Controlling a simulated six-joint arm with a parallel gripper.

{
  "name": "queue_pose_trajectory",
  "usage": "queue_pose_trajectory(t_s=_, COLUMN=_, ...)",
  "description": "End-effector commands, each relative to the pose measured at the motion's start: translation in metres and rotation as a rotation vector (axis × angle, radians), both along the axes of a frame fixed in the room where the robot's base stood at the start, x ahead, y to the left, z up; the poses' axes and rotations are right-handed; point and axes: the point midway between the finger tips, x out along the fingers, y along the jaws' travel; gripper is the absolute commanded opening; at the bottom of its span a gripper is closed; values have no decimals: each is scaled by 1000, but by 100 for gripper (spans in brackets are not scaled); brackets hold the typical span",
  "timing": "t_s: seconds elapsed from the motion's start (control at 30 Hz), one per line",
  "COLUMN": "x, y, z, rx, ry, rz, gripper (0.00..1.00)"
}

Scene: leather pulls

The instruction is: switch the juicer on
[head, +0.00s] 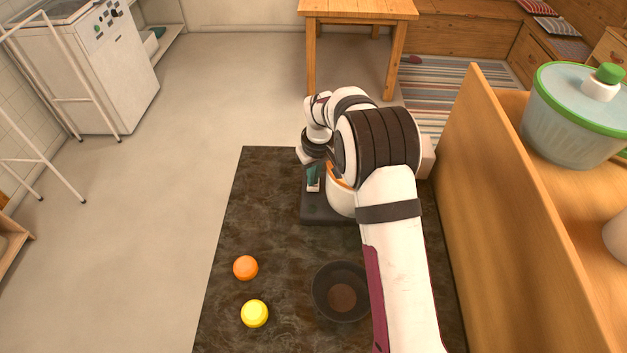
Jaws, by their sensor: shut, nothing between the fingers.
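The juicer (342,202) stands on the dark countertop beyond the bowl, partly hidden behind my arm. Its flat dark base (325,217) and part of a white rounded body with an orange edge show. Its switch cannot be made out. My gripper (313,187) points down over the left part of the base, just left of the white body. It is shut with nothing in it. Whether its tip touches the juicer cannot be told.
An orange (245,267) and a yellow fruit (254,313) lie on the countertop (225,310) at the front left. A dark bowl (336,292) sits beside my forearm. A wooden partition (520,200) rises on the right.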

Motion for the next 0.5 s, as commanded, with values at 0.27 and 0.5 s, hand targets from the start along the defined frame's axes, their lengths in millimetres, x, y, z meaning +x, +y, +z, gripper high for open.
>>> queue_pose_trajectory(t_s=0.27, x=0, y=0, z=-5, rx=0, ry=1, rz=0, gripper=0)
queue_pose_trajectory(t_s=0.5, x=0, y=0, z=-8, rx=-1, ry=1, rz=0, gripper=0)
